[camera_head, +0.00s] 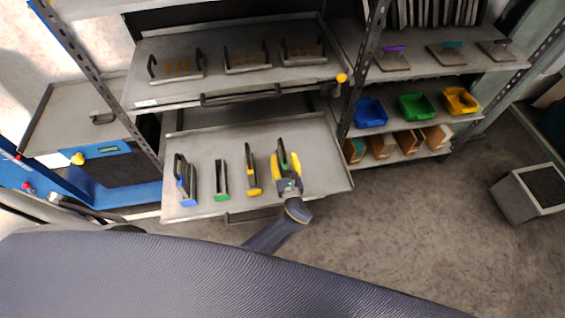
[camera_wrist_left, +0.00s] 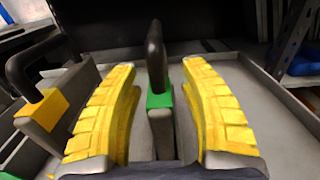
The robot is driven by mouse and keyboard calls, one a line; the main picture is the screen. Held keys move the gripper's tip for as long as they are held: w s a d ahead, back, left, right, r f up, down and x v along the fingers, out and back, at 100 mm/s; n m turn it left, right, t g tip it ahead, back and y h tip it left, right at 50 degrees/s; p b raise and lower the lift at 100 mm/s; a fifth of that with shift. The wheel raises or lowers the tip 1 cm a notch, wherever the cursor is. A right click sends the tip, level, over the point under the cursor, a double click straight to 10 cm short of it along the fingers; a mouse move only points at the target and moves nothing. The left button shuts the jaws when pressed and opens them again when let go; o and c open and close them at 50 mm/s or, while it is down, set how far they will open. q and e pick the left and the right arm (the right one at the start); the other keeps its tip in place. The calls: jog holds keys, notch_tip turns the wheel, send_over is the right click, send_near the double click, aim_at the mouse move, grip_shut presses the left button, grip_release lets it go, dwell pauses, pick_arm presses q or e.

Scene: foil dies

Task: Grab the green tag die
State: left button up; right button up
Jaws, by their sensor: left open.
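A die with a black handle and a green tag (camera_head: 282,152) stands at the right end of the row on the pulled-out shelf. My left gripper (camera_head: 286,162) is open around it, with one yellow finger on each side. In the left wrist view the green-tagged die (camera_wrist_left: 159,100) stands upright between the spread fingers of the left gripper (camera_wrist_left: 160,75), with a gap to each finger. Another die with green parts (camera_head: 221,180) stands farther left in the row. My right gripper is not in view.
A yellow-tagged die (camera_head: 252,172) stands just left of the gripper; it also shows in the left wrist view (camera_wrist_left: 42,112). A blue-tagged die (camera_head: 185,182) is at the row's left end. The pulled-out shelf (camera_head: 325,165) is bare to the right. An upper shelf (camera_head: 220,82) overhangs behind.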

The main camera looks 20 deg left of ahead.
pick_arm(q)
jog(key=shift+x, duration=1.2)
grip_shut()
jog(key=shift+w+r, duration=0.1)
jog(key=shift+r, duration=0.05)
